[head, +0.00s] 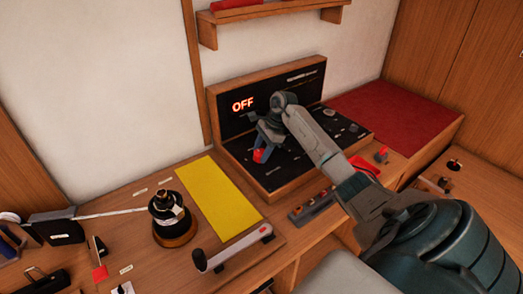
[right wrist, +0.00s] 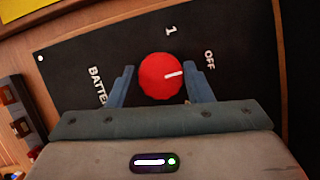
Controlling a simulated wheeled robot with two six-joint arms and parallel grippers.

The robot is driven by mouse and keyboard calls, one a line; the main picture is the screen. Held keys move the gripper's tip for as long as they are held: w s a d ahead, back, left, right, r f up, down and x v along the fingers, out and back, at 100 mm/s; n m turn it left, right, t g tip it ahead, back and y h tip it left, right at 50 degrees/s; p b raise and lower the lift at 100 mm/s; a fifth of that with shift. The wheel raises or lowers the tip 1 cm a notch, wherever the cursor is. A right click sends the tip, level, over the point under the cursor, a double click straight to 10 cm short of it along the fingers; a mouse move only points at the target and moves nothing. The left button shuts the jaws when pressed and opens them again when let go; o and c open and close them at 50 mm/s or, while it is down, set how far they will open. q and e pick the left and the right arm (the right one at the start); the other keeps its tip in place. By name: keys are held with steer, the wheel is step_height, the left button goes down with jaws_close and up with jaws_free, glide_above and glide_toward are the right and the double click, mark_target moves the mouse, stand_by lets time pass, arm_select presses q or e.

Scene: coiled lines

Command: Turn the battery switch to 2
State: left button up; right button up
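The battery switch is a round red knob (right wrist: 161,76) with a white pointer line, on a black panel (right wrist: 235,50). In the right wrist view its pointer is toward the "OFF" label, and a "1" label stands above it. The "2" label is not visible there. My right gripper (right wrist: 159,80) has its blue fingers apart on either side of the knob; I cannot tell whether they touch it. In the head view the right gripper (head: 262,152) is over the panel's left part, with some red showing by it. A lit display (head: 243,104) reads "OFF". My left gripper is not in view.
A yellow mat (head: 219,200) lies left of the panel. A black winch-like drum (head: 171,215) and a grey-white handle (head: 235,250) are on the wooden counter. A red mat (head: 395,115) lies to the right. A shelf (head: 270,14) hangs above.

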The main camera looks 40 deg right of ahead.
steer(key=c, duration=0.5)
steer(key=shift+o, duration=0.2)
steer(key=shift+f+m+t+h+b, duration=0.25)
steer(key=shift+m+t+b, duration=0.25)
steer(key=shift+m+b, duration=0.9)
steer(key=m+h+b, duration=0.1)
steer(key=m+b, duration=0.1)
steer(key=shift+a+r+m+t, duration=0.1)
steer(key=shift+m+t, duration=0.2)
steer(key=m+h+b, duration=0.1)
steer(key=m+b, duration=0.1)
steer(key=m, duration=0.1)
steer(key=shift+r+t, duration=0.1)
steer(key=shift+t, duration=0.3)
steer(key=shift+a+r+m+h+b, duration=0.15)
steer(key=shift+m+h+b, duration=0.55)
steer(key=shift+m, duration=1)
steer(key=o, duration=0.9)
steer(key=shift+o, duration=0.4)
